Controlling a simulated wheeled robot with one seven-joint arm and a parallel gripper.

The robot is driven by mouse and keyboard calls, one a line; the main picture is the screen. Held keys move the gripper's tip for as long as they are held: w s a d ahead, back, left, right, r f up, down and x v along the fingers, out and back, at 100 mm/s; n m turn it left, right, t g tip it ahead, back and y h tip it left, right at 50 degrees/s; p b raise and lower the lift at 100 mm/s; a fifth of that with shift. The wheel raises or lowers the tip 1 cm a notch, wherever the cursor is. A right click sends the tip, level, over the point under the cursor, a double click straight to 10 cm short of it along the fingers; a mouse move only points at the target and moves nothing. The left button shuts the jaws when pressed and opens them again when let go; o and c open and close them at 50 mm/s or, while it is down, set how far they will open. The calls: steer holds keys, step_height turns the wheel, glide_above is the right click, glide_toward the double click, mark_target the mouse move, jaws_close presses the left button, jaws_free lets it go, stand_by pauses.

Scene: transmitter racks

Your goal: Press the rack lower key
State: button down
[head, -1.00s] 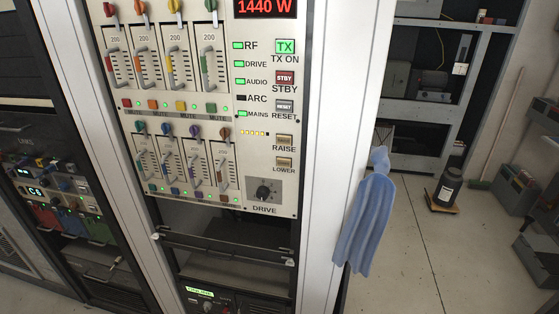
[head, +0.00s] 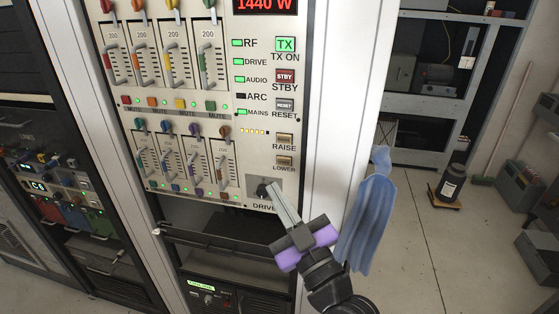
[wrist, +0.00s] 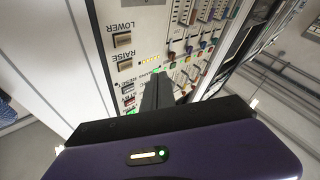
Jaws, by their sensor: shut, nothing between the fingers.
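The lower key (head: 284,161) is a small tan square button with the label LOWER under it, on the right of the white rack panel. It also shows in the wrist view (wrist: 122,40), upside down and left of my fingers. My gripper (head: 271,187) comes from the lower right in the head view, its slim grey fingers shut and empty. The tips sit just below and left of the lower key in the picture, overlapping the drive knob (head: 262,188). Their distance from the panel is unclear. In the wrist view the gripper (wrist: 158,77) points toward the panel.
The similar raise key (head: 284,139) is directly above the lower key. Reset (head: 284,105) and red STBY (head: 285,76) keys are higher. Sliders fill the panel's left.

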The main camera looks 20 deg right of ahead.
mark_target(284, 162)
steer(key=shift+a+f+n, duration=0.4)
steer(key=shift+f+n, duration=0.15)
steer(key=shift+n, duration=0.35)
steer(key=shift+w+d, duration=0.1)
steer(key=shift+w+d+b, duration=0.55)
steer(key=shift+w+d, duration=0.3)
steer(key=shift+w, duration=0.3)
steer(key=shift+w+d+b, duration=0.6)
steer(key=shift+w+d, duration=0.25)
steer(key=shift+w, duration=0.35)
steer(key=shift+w+d+b, duration=0.55)
steer(key=shift+w+d, duration=0.3)
steer(key=shift+w, duration=0.3)
steer(key=shift+w, duration=0.1)
steer(key=shift+w+d+b, duration=0.25)
steer(key=shift+b, duration=0.25)
